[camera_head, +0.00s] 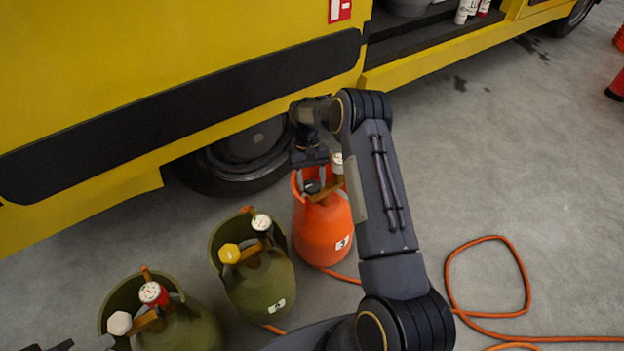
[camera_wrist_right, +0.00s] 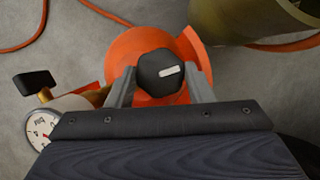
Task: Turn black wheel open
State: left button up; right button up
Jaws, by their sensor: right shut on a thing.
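The black wheel (camera_wrist_right: 158,78) is a dark hexagonal knob with a white mark lying nearly sideways in the right wrist view. It sits on top of the orange cylinder (camera_head: 323,232), which stands upright on the floor. My right gripper (camera_head: 311,172) reaches down onto the cylinder's top, and its two fingers close on opposite sides of the wheel. In the head view the gripper mostly hides the wheel. A gauge (camera_wrist_right: 42,128) and a small black-capped part show beside it. A dark piece of my left gripper (camera_head: 58,346) barely shows at the bottom left edge.
Two green cylinders stand to the left, one with a yellow knob (camera_head: 229,253), one with a white knob (camera_head: 119,323). A yellow truck (camera_head: 180,60) with a wheel is close behind. An orange hose (camera_head: 520,270) lies on otherwise open floor at right.

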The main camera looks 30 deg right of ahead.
jog(key=n, duration=0.2)
jog(key=n+h, duration=0.1)
jog(key=shift+a+n+h, duration=0.15)
jog(key=shift+n+h, duration=0.15)
jog(key=shift+n, duration=0.1)
jog(key=n, duration=0.2)
jog(key=n+h, duration=0.1)
jog(key=n, duration=0.1)
jog(key=shift+a+r+n+h+p, duration=0.1)
jog(key=shift+a+n+h+p, duration=0.05)
jog(key=shift+n+h+p, duration=0.2)
jog(key=n, duration=0.2)
jog(key=n+t+h, duration=0.1)
jog(key=n, duration=0.1)
jog(key=shift+s+a+h+p, duration=0.1)
jog(key=shift+h+p, duration=0.15)
jog(key=shift+p, duration=0.15)
jog(key=shift+n+t+h, duration=0.3)
jog(key=shift+n+t, duration=0.4)
jog(key=shift+n, duration=1.05)
jog(key=o, duration=1)
jog(key=shift+s, duration=0.1)
jog(key=shift+c, duration=0.2)
